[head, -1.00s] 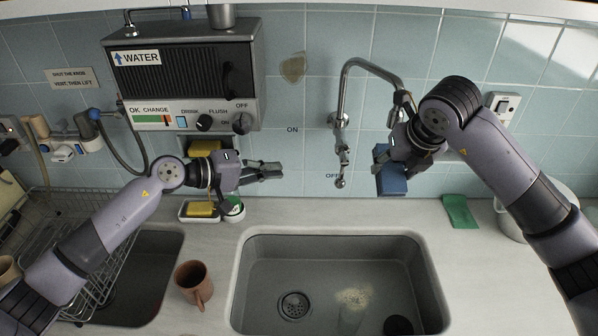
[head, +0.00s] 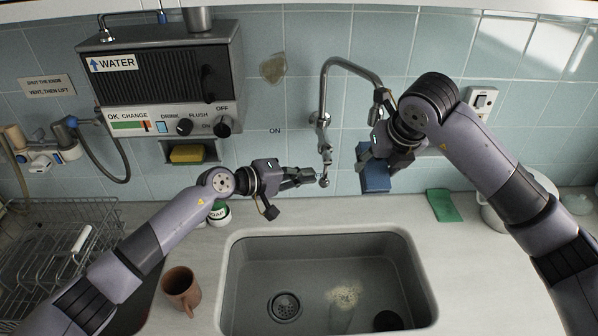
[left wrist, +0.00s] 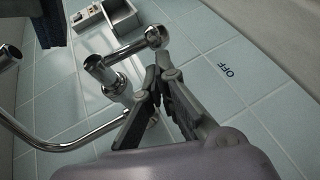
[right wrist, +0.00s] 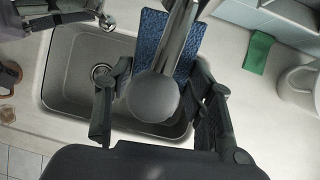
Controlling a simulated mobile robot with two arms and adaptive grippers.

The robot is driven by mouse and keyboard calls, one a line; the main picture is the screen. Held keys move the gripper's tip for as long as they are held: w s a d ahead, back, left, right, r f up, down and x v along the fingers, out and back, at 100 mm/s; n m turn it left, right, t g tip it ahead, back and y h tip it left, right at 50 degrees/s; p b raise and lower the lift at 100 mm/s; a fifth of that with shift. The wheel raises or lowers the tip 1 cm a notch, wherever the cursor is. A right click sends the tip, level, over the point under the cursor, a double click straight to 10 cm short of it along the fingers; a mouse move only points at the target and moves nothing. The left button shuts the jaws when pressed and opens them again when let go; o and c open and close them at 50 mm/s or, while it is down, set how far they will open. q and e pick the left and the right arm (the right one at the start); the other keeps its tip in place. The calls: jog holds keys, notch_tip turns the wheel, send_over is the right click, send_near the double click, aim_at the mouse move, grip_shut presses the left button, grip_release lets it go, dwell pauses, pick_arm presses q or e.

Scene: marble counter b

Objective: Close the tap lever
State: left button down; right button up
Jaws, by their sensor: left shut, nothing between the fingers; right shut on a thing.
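The tap lever (head: 323,181) hangs down from the wall tap, its ball end beside the OFF label (left wrist: 225,70). The curved metal spout (head: 345,64) rises above it. My left gripper (head: 312,178) is shut and empty, its fingertips just left of the lever's ball end. In the left wrist view the ball (left wrist: 157,36) is right by the fingertips; I cannot tell if they touch. My right gripper (head: 385,158) is shut on a blue sponge (head: 376,178) by the spout's end. The sponge (right wrist: 152,27) is partly hidden behind a rounded grey part in the right wrist view.
The sink (head: 240,290) lies below. The water heater (head: 165,75) is on the wall at left, with a yellow sponge (head: 186,154) under it. A brown mug (head: 181,287) stands left of the sink. A green cloth (head: 444,205) lies at right. A dish rack (head: 60,235) is far left.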

pick_arm(q)
jog(key=shift+s+d+f, duration=0.15)
jog(key=shift+d+f, duration=0.1)
jog(key=shift+d, duration=0.25)
pick_arm(e)
jog(key=shift+a, duration=0.2)
jog(key=shift+d, duration=0.3)
jog(key=shift+a, duration=0.2)
pick_arm(q)
jog(key=w+a+v, duration=0.1)
jog(key=w+v, duration=0.1)
jog(key=v, duration=1.1)
jog(key=shift+w+a, duration=0.3)
pick_arm(e)
jog(key=shift+d, duration=0.1)
pick_arm(q)
jog(key=shift+f, duration=0.15)
